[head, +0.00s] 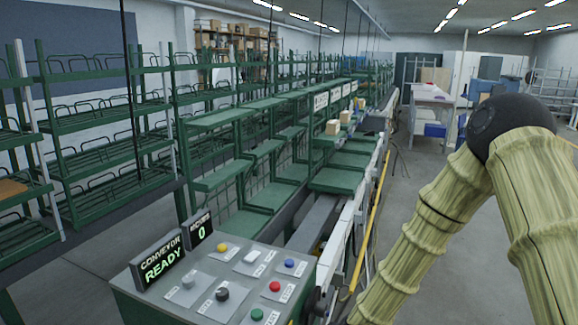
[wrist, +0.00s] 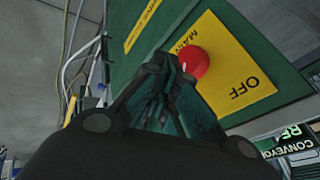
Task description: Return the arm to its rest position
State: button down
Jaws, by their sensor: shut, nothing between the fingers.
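My gripper (wrist: 160,62) shows in the wrist view with its dark fingers together and nothing between them. Just beyond the fingertips is a red knob (wrist: 192,64) on a yellow plate (wrist: 238,72) marked MAIN and OFF, fixed to a green panel (wrist: 130,90). The fingers overlap the knob's lower left edge in the picture; I cannot tell whether they touch it. In the head view my arm, with pale ribbed links and a black joint, is bent at the right. My gripper is out of that view.
A control box (head: 225,285) with several coloured buttons stands at the front. Its display (head: 158,262) reads CONVEYOR READY and a smaller one (head: 200,230) shows 0. Green racks (head: 100,120) line the left. A yellow rail (head: 370,215) runs beside the conveyor. Open floor (head: 415,190) lies right of it.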

jog(key=s+d+f+g+h, duration=0.1)
jog(key=s+d+f, duration=0.4)
jog(key=s, duration=0.6)
jog(key=s+d+f+g+h+b, duration=0.1)
jog(key=s+d+f, duration=0.4)
jog(key=s, duration=0.6)
jog(key=s+d+f+g+h+b, duration=0.1)
jog(key=s+d+f+g+h, duration=0.1)
jog(key=s+d+f, duration=0.3)
jog(key=shift+s+d+f+g, duration=0.3)
jog(key=shift+s+f, duration=1.75)
jog(key=shift+s, duration=1.3)
